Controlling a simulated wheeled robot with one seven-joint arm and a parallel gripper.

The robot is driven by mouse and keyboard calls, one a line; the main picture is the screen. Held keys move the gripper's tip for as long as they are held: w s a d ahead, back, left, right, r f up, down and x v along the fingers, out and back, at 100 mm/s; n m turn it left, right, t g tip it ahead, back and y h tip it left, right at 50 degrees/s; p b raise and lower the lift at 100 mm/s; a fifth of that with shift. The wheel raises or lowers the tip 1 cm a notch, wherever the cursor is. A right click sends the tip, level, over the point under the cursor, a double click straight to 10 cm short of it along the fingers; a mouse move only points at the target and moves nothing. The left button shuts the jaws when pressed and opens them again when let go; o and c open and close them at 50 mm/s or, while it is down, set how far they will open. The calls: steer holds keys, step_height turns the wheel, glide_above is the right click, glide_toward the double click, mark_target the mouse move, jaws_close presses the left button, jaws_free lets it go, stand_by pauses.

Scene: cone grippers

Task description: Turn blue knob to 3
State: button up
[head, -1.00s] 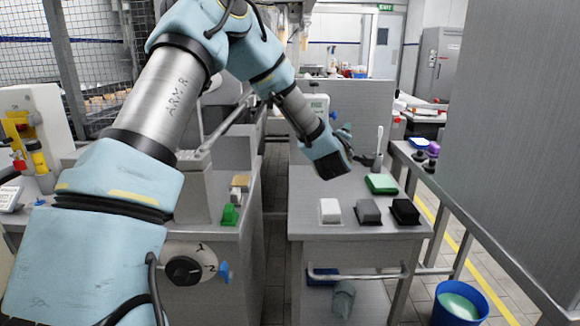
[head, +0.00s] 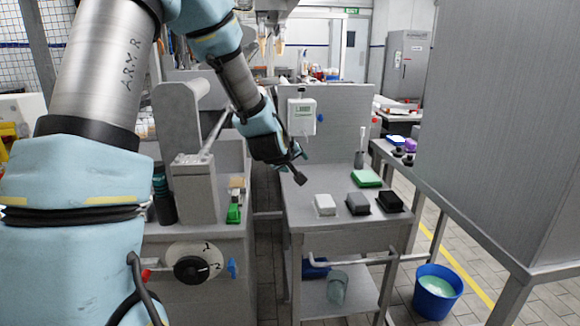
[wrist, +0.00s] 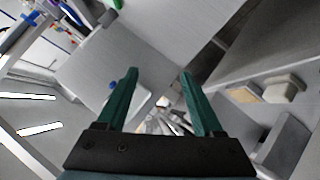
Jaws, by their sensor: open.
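A small blue knob (head: 232,268) sticks out at the right edge of a white dial plate (head: 205,251) on the front of the left counter. A black round knob (head: 191,269) sits in the middle of the plate. Dark marks show on the plate, one of them a 2 near its right side; a 3 cannot be made out. My gripper (head: 298,175) is in the air above the right-hand table, up and right of the blue knob and well apart from it. In the wrist view its two green fingers (wrist: 158,75) are spread, with nothing held between them.
A red knob (head: 146,275) shows left of the dial. White, grey and black blocks (head: 358,203) stand on the right-hand table (head: 285,224), with a green block (head: 366,178) behind. A rail (head: 345,261) runs along its front. A blue bucket (head: 436,292) stands on the floor.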

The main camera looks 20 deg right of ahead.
steer(key=shift+s+a+f, duration=0.1)
steer(key=shift+s+a, duration=0.15)
steer(key=shift+a, duration=0.25)
steer(key=shift+s+a+f, duration=0.1)
steer(key=shift+s+a, duration=0.15)
steer(key=shift+a, duration=0.2)
steer(key=shift+r, duration=0.1)
steer(key=shift+c, duration=0.2)
